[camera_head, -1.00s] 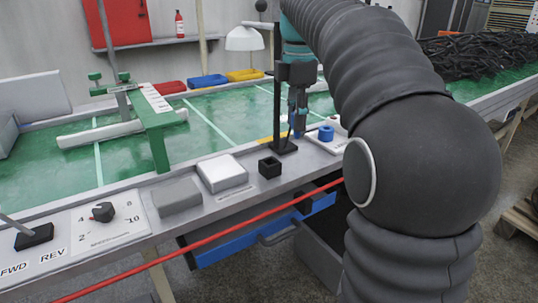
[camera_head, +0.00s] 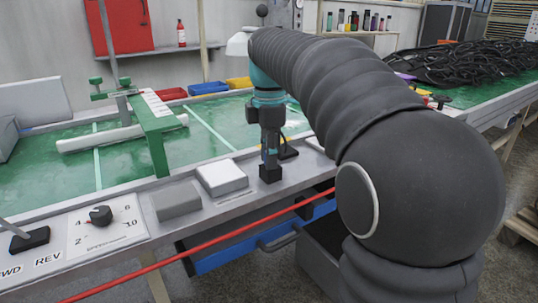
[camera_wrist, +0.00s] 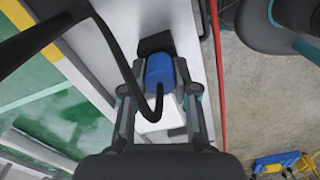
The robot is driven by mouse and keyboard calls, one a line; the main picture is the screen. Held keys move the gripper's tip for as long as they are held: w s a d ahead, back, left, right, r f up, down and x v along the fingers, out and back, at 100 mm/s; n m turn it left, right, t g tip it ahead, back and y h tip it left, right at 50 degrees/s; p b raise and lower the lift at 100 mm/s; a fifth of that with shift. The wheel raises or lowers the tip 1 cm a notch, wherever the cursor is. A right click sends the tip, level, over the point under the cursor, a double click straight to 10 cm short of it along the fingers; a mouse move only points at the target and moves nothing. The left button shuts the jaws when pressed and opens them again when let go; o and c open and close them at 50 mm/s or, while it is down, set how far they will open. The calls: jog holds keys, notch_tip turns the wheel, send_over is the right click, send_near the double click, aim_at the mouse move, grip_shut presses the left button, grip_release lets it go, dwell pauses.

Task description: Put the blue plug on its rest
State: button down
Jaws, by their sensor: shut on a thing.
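The blue plug (camera_wrist: 160,72) is between the fingers of my gripper (camera_wrist: 158,92) in the wrist view, with a black hose curving from it. In the head view my gripper (camera_head: 270,160) points down at the bench's front edge, and the plug is hidden there. A small black block (camera_head: 270,174), likely the rest, is directly below the fingertips. It also shows in the wrist view (camera_wrist: 155,43), right beyond the plug. I cannot tell whether plug and block touch.
A white box (camera_head: 221,177) and a grey box (camera_head: 177,200) stand left of the block. A black stand (camera_head: 288,152) is close behind my gripper. A red cord (camera_head: 200,244) runs along the bench front. A green frame (camera_head: 154,135) stands further left.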

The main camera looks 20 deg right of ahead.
jog(key=shift+f, duration=0.1)
jog(key=c, duration=0.9)
grip_release()
jog(key=shift+f, duration=0.1)
notch_tip(320, 180, up, 12)
jog(key=p, duration=0.2)
jog(key=shift+r+p, duration=0.25)
jog(key=shift+p, duration=0.15)
jog(key=s+f+m+t, duration=0.2)
jog(key=s+f+m, duration=0.4)
jog(key=s+f, duration=0.1)
jog(key=s+f+m+t, duration=0.1)
jog(key=s+f+m, duration=0.5)
jog(key=s+f, duration=0.1)
jog(key=s+f+m+t, duration=0.2)
jog(key=s+f+m, duration=0.4)
jog(key=s+f, duration=0.2)
jog(key=shift+s+d+t, duration=0.1)
jog(key=shift+s+t, duration=0.2)
jog(key=shift+s, duration=0.2)
